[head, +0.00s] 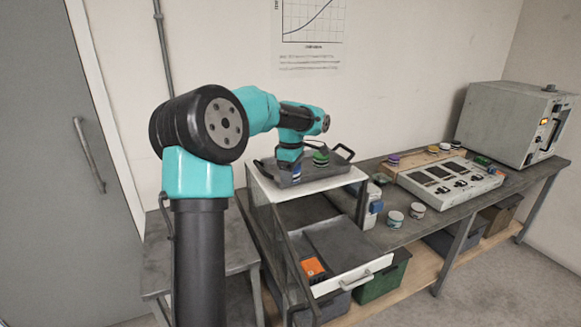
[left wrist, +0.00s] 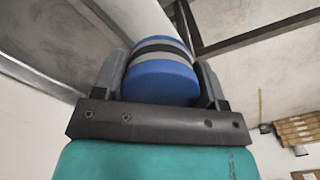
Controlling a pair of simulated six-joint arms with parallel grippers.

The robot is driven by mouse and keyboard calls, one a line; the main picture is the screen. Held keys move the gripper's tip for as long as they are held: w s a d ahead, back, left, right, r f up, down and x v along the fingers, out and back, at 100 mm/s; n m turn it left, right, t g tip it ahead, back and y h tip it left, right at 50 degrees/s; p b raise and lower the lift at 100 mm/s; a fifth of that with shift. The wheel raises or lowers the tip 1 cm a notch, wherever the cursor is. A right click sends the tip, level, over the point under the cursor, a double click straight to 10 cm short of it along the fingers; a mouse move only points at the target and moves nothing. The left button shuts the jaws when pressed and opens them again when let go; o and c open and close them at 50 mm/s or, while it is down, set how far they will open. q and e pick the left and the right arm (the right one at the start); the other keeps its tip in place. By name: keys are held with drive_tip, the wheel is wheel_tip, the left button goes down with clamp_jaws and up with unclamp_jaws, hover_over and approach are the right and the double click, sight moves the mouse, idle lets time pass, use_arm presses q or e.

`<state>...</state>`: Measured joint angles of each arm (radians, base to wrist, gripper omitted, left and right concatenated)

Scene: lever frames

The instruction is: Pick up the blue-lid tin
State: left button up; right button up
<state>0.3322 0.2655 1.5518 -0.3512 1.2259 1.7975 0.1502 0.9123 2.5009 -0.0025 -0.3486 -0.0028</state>
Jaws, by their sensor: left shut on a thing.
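The blue-lid tin (head: 296,171) is at the left part of the dark tray (head: 325,175) on top of the white-topped cart. My left gripper (head: 290,162) comes down from above and is shut on it. In the left wrist view the tin (left wrist: 160,72) shows as blue and grey bands between the two fingers of my left gripper (left wrist: 160,85). Whether the tin touches the tray cannot be told. A green-lid tin (head: 321,158) stands just right of it in the tray. My right gripper is in neither view.
The cart has an open drawer (head: 345,280) with an orange item (head: 313,268). The workbench (head: 440,212) to the right holds a control panel (head: 448,183), several small tins and a grey machine (head: 512,122). A grey door (head: 50,160) is at the left.

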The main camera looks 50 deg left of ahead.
use_arm(q)
drive_tip(key=shift+s+d+r, duration=0.1)
drive_tip(key=shift+s+d, duration=0.75)
drive_tip(key=shift+d, duration=0.15)
